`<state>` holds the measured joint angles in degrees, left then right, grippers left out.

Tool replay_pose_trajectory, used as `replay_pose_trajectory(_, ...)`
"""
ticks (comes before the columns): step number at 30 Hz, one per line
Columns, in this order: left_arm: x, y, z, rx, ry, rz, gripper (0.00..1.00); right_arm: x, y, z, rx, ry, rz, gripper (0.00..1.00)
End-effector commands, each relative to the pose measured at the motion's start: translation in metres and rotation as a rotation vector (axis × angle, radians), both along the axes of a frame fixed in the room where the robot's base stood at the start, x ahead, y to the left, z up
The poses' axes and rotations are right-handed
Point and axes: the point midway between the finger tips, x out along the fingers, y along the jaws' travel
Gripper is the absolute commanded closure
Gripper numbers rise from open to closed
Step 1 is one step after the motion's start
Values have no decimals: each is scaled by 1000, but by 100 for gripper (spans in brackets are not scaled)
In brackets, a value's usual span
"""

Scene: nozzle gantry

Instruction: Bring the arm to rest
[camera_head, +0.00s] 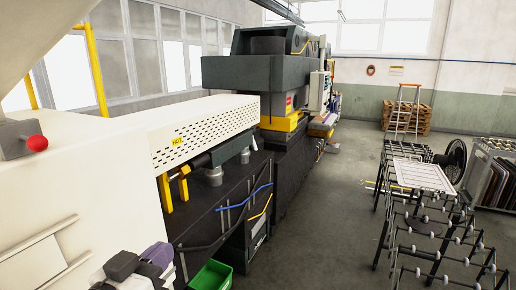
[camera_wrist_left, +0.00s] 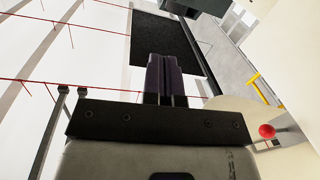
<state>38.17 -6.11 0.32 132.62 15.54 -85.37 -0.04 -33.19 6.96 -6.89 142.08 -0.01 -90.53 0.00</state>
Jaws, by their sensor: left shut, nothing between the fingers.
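My left gripper (camera_head: 148,268) is low in the head view, left of centre, and partly cut off by the bottom edge. In the left wrist view its two dark fingers (camera_wrist_left: 166,75) lie side by side with no gap. They are shut and hold nothing. The gripper is in front of the large cream machine (camera_head: 95,150) and left of a green bin (camera_head: 212,275). I cannot tell its exact distance from the machine. My right gripper is in neither view.
A red knob (camera_head: 37,143) sticks out from the machine on the left. Black machinery (camera_head: 265,75) stands further back. Roller racks (camera_head: 440,240), a fan (camera_head: 456,160) and a stepladder (camera_head: 404,112) are on the right. Grey floor (camera_head: 320,220) lies clear between machine and racks.

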Motion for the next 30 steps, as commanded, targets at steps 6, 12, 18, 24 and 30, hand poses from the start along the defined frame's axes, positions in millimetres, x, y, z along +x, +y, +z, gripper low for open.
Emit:
replay_pose_trajectory(6,-40,37,-125,177,323,208,100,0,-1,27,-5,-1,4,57)
replay_pose_trajectory(12,-100,45,-214,286,550,211,100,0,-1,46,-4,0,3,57)
replay_pose_trajectory(18,-178,48,-293,370,806,156,100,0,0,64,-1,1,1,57)
replay_pose_trajectory(24,-251,53,-339,418,1007,117,100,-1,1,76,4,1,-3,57)
replay_pose_trajectory(30,-295,54,-358,432,1114,94,100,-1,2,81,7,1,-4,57)
